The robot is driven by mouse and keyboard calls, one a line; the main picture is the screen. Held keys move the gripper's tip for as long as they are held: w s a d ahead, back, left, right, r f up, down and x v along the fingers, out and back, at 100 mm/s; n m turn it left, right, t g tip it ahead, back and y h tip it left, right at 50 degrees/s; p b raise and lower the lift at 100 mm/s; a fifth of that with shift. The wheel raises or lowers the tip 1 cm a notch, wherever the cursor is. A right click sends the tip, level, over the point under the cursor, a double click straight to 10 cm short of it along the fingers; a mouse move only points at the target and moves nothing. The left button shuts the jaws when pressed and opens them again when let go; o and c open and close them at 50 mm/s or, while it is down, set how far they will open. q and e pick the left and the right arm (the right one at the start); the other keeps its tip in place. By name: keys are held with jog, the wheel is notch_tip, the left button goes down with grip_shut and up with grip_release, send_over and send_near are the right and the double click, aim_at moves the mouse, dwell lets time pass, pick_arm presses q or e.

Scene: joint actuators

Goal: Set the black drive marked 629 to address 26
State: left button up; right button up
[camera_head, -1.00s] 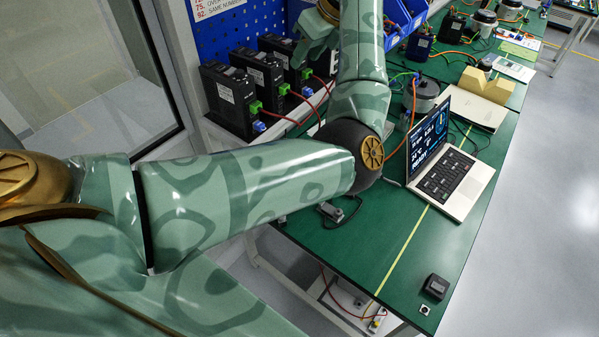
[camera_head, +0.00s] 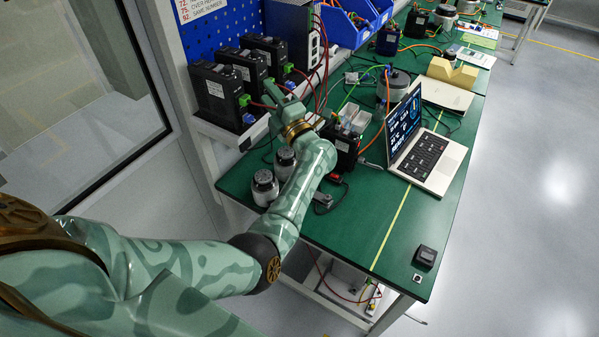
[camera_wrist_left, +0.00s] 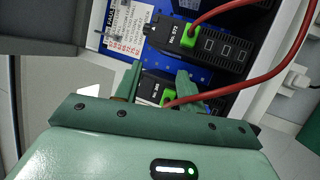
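Several black drives stand in a row on the shelf, including a front one (camera_head: 218,98), a middle one (camera_head: 243,66) and a rear one (camera_head: 272,52). Another black drive (camera_head: 345,150) stands on the table. I cannot read 629 on any of them. My left gripper (camera_head: 284,106) is in front of the shelf drives, beside their green plugs. In the left wrist view its fingers (camera_wrist_left: 157,84) are apart, with a drive (camera_wrist_left: 152,90) showing beyond and between them, partly hidden. A second drive (camera_wrist_left: 228,45) with a green plug shows above. My right gripper is not in view.
An open laptop (camera_head: 432,160) stands on the green table (camera_head: 370,215). Two grey motors (camera_head: 264,188) sit by the left edge, near my forearm. Red and orange cables run around the shelf and table. A small black box (camera_head: 426,255) lies at the front corner.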

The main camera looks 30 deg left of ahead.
pick_arm(q)
jog(key=s+d+f+m+t+h, duration=0.1)
jog(key=d+f+m+t+h, duration=0.3)
jog(key=f+m, duration=0.5)
jog(key=s+d+f+m+t+h, duration=0.1)
jog(key=d+f+m+t+h, duration=0.3)
jog(key=f+m+h, duration=0.4)
notch_tip(320, 180, down, 3)
jog(key=shift+d+f+m, duration=0.1)
jog(key=shift+d+m, duration=0.5)
jog(key=shift+d, duration=0.05)
